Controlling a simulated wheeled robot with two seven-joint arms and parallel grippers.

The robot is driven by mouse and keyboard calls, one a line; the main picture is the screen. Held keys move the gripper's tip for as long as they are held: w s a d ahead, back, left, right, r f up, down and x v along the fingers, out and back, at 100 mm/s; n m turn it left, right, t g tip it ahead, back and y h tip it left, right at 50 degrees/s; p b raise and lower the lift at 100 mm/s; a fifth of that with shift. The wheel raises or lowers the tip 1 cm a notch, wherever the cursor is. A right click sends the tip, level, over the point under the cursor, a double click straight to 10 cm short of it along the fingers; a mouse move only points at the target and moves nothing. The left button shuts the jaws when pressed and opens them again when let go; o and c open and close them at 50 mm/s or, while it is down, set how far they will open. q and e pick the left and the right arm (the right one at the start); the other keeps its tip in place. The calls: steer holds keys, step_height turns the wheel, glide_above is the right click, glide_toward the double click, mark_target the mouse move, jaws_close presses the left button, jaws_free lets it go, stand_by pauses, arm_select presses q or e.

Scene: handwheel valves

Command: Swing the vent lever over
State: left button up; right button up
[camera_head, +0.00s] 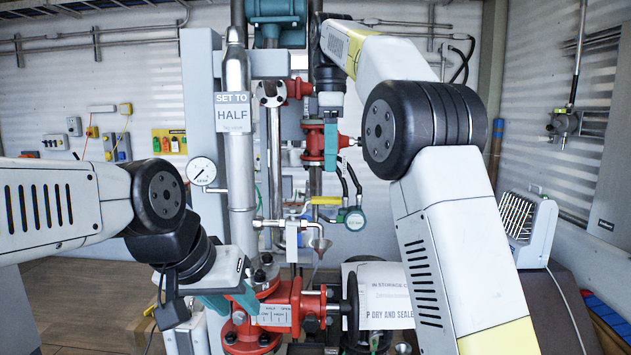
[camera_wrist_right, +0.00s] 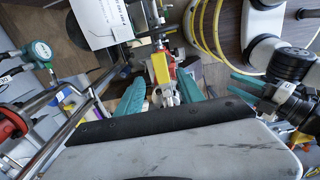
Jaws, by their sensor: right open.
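A short yellow lever (camera_head: 325,200) shows among the pipes in the head view, left of a teal-rimmed gauge. In the right wrist view a yellow piece (camera_wrist_right: 160,68), which looks like this lever, lies ahead between my fingers. My right gripper (camera_head: 331,148) points down above the lever in the head view. Its teal fingers stand apart in the right wrist view (camera_wrist_right: 160,95), with no contact that I can make out. My left gripper (camera_head: 230,301) is low, beside the red valve body (camera_head: 285,303); its fingertips are partly hidden, and its jaw gap is unclear.
A white dial gauge (camera_head: 202,171) and a "SET TO HALF" sign (camera_head: 232,112) are on the left. The teal-rimmed gauge (camera_head: 354,219) sits close right of the lever. Red valves and pipes crowd the middle. A white notice (camera_head: 385,295) stands lower right.

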mark_target(330, 198)
steer(key=shift+f, duration=4)
jaws_close()
